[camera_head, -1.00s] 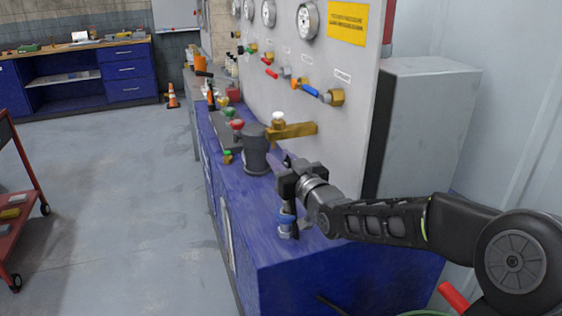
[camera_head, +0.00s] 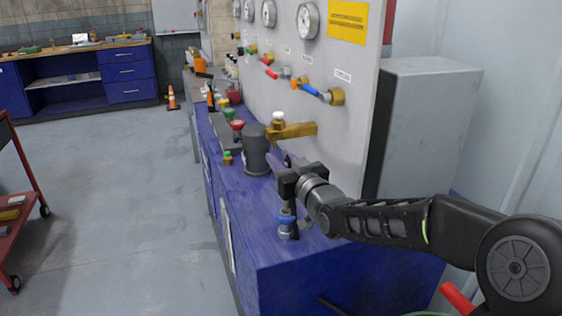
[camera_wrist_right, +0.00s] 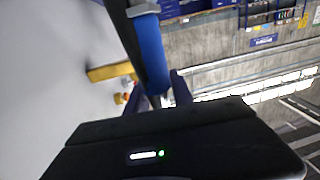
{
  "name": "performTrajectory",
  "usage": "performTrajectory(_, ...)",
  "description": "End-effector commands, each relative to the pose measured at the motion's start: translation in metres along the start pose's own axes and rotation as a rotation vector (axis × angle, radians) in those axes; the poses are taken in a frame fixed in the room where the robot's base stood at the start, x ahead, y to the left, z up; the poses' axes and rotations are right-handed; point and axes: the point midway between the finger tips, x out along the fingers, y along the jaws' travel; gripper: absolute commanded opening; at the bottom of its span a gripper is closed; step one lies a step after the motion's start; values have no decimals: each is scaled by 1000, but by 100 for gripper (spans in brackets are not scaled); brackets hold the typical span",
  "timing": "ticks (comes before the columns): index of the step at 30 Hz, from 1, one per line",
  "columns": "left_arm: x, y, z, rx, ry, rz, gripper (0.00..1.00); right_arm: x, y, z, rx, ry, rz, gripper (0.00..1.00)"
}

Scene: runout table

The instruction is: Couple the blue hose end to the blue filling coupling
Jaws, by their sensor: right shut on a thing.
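My right gripper (camera_head: 287,203) is above the near end of the blue bench. It is shut on a blue sleeve with grey end parts, which I take for the blue hose end (camera_head: 287,221). The sleeve points down below the fingers; I cannot tell whether it touches the bench top. In the right wrist view the blue hose end (camera_wrist_right: 152,55) lies between the fingers (camera_wrist_right: 160,92), with a grey ring at its upper edge. On the panel is a brass fitting (camera_head: 337,97) with a blue handle (camera_head: 310,90). I cannot tell whether this is the filling coupling. My left gripper is out of view.
The blue bench (camera_head: 275,235) runs along the grey gauge panel (camera_head: 350,130). A dark grey cylinder (camera_head: 255,150) and a brass arm (camera_head: 295,131) stand just beyond the gripper. Green and red capped fittings lie farther back. A grey cabinet (camera_head: 425,120) is at the right.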

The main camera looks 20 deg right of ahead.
Motion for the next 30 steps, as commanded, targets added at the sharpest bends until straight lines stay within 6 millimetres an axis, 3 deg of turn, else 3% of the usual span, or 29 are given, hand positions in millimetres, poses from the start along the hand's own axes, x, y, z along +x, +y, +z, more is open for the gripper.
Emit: performTrajectory(30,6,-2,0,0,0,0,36,0,0,-2,-1,4,0,0)
